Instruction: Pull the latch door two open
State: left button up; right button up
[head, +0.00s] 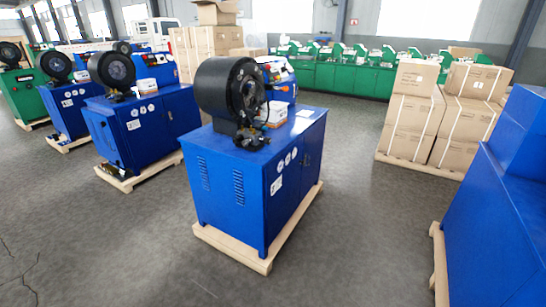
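A blue crimper cabinet (222,190) with a black round crimping head (226,88) on top stands in the middle of the head view. Its right-hand face has shut door panels (311,160), with a small dark latch or handle near the seam. White round labels or gauges (288,158) sit high on that face. I cannot tell which panel is latch door two, and no number is readable. Neither of my grippers is in view.
The cabinet stands on a wooden pallet (243,254). Another blue crimper (150,130) stands behind it at left. A large blue body (495,235) fills the right edge. Strapped cartons (411,120) stand at back right. Grey floor (352,195) is clear between them.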

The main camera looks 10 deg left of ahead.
aim_at(313, 140)
jog(key=i+l+u, duration=0.45)
jog(key=i, duration=0.4)
jog(key=i+l+u, duration=0.5)
jog(key=i+l, duration=0.25)
jog(key=l, duration=0.15)
